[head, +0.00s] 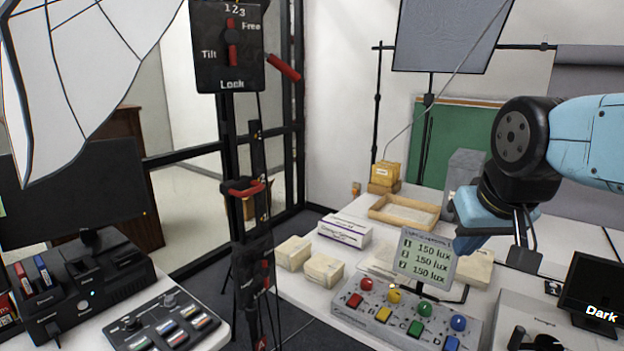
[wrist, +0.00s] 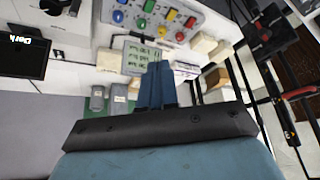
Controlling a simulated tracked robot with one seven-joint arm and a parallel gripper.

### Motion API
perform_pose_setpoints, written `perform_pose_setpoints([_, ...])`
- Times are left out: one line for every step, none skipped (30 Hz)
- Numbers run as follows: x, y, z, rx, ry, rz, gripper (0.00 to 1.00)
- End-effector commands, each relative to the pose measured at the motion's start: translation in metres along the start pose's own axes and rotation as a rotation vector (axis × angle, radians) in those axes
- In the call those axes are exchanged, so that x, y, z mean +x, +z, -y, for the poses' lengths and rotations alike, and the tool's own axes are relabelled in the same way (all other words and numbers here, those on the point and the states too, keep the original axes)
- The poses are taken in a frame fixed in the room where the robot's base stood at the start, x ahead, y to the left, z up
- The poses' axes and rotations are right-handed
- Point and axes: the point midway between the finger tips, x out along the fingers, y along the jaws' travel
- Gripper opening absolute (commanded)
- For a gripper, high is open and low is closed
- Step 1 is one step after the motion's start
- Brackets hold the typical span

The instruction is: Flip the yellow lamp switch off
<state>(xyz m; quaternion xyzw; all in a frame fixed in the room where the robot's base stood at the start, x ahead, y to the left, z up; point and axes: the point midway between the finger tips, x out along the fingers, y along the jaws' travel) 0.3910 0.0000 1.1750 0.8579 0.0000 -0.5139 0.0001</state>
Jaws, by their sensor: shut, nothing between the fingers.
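A grey control box (head: 350,317) stands on the white table in the head view. It has a back row of round coloured lamps and a front row of coloured switches. The yellow switch (head: 383,314) sits in the front row between the red and green ones, in front of the yellow lamp (head: 394,296). In the wrist view the box appears upside down, with the yellow switch (wrist: 171,15) near the top. My gripper (head: 466,243) is shut and empty, above and behind the box's right side. Its blue fingers (wrist: 158,82) point toward the display in the wrist view.
A display (head: 427,258) reading 150 lux on three lines stands behind the box, close to my gripper. Several cartons (head: 323,270) and a wooden tray (head: 404,213) lie beyond. A black stand (head: 250,220) rises at left; a dark monitor (head: 594,290) is at right.

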Motion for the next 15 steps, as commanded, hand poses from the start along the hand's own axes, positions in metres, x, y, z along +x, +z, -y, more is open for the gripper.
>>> perform_pose_setpoints([0.000,0.000,0.000,0.000,0.000,0.000,0.00])
perform_pose_setpoints([0.000,0.000,0.000,0.000,0.000,0.000,0.00])
perform_pose_setpoints([0.000,0.000,0.000,0.000,0.000,0.000,0.00])
perform_pose_setpoints([0.000,0.000,0.000,0.000,0.000,0.000,0.00])
perform_pose_setpoints([0.000,0.000,0.000,0.000,0.000,0.000,0.00])
perform_pose_setpoints([0.000,0.000,0.000,0.000,0.000,0.000,0.00])
perform_pose_setpoints([0.000,-0.001,0.000,-0.001,0.000,0.001,0.00])
perform_pose_setpoints([0.001,-0.001,0.000,-0.003,0.001,0.002,0.00])
perform_pose_setpoints([0.002,-0.002,0.000,-0.008,0.003,0.005,0.00])
perform_pose_setpoints([0.003,-0.003,0.000,-0.013,0.005,0.008,0.00])
perform_pose_setpoints([0.004,-0.005,0.001,-0.019,0.007,0.012,0.00])
perform_pose_setpoints([0.006,-0.007,0.001,-0.030,0.011,0.020,0.00])
perform_pose_setpoints([0.009,-0.010,0.001,-0.040,0.014,0.026,0.00])
perform_pose_setpoints([0.011,-0.012,0.002,-0.053,0.018,0.033,0.00])
perform_pose_setpoints([0.015,-0.016,0.002,-0.072,0.022,0.044,0.00])
